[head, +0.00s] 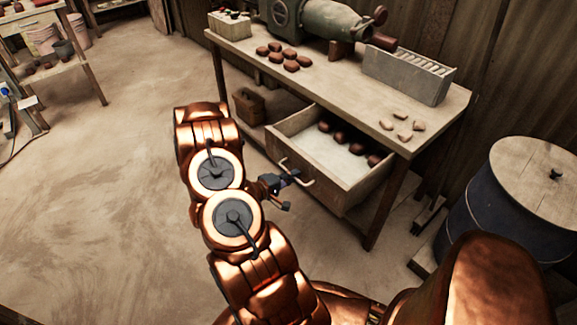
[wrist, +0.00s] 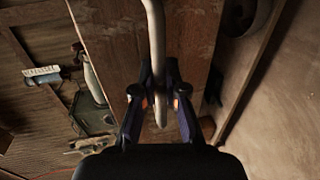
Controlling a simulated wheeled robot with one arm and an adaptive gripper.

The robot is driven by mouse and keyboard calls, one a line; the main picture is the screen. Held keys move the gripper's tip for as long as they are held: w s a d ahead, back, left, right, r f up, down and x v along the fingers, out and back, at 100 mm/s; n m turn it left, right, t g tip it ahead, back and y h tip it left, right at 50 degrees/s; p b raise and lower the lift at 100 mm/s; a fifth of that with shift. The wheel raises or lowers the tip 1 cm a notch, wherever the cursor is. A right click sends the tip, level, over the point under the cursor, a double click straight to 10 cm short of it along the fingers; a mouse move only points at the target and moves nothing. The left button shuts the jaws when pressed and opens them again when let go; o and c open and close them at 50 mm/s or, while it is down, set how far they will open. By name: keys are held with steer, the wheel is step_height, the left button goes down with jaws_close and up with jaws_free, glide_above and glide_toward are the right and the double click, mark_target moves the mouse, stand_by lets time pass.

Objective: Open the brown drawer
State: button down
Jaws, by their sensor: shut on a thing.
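The brown drawer (head: 333,186) under the workbench is pulled out, and its pale inside shows. Several dark red-brown lumps (head: 341,138) lie inside along its back and right side. A curved metal handle (head: 303,180) is on its front face. My gripper (head: 291,174) is at the handle, in front of the drawer. In the wrist view the handle (wrist: 154,40) runs down between the two fingers of my gripper (wrist: 161,105), which are closed around it. The wooden drawer front (wrist: 115,50) is behind it.
The workbench (head: 345,85) carries a machine (head: 325,20), a grey slotted box (head: 408,74) and several lumps (head: 282,56). A blue barrel (head: 505,215) with a wooden lid stands at the right.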

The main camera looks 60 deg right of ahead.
steer(key=shift+w+a, duration=0.2)
steer(key=shift+a, duration=0.3)
steer(key=c, duration=1.2)
jaws_free()
steer(key=shift+w+a, duration=0.1)
steer(key=v, duration=1.1)
steer(key=shift+a, duration=0.4)
steer(key=shift+w, duration=0.15)
